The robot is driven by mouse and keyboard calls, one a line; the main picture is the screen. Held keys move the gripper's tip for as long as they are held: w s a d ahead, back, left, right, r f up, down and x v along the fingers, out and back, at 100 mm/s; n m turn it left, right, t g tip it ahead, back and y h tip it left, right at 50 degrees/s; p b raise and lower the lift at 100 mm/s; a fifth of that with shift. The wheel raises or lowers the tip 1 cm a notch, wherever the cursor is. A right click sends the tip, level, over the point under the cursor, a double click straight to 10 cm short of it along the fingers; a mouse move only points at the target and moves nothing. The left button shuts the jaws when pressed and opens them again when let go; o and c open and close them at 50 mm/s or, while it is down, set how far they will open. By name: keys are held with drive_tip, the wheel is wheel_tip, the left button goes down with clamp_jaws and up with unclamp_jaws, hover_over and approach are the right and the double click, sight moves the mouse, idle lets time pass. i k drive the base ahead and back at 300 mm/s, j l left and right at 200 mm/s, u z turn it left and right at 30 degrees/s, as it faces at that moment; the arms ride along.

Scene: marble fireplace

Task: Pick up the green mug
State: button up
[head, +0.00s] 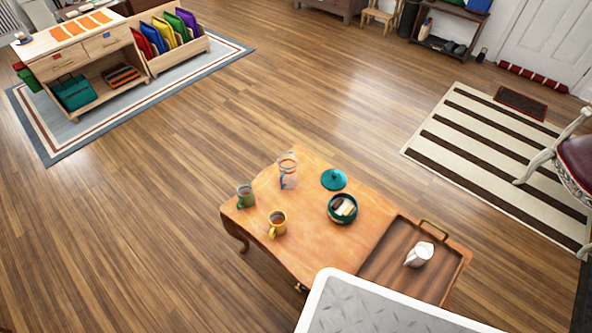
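The green mug (245,196) stands upright on the left corner of the wooden table (308,241), close to the table's edge. A yellow mug (278,222) stands to its lower right, and a clear jug or glass (288,171) stands to its upper right. The three stand apart. My gripper is not in view, so its state and distance from the mug cannot be seen.
A teal bowl with items in it (342,209) and a teal lid (334,179) are mid-table. A tray (385,268) with a white pitcher (419,254) sits at the right. Wooden floor left of the table is clear. A striped rug (480,150) and chair (570,165) are right.

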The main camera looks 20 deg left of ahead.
sight(245, 191)
drive_tip(key=k+j+u, duration=0.15)
drive_tip(key=k+u, duration=0.3)
drive_tip(key=k, duration=0.2)
drive_tip(key=i+j+u, duration=0.15)
drive_tip(key=u, duration=0.25)
drive_tip(key=i+j+u, duration=0.15)
drive_tip(key=u, duration=0.25)
drive_tip(key=i+j+u, duration=0.1)
drive_tip(key=u, duration=0.3)
drive_tip(key=i, duration=0.1)
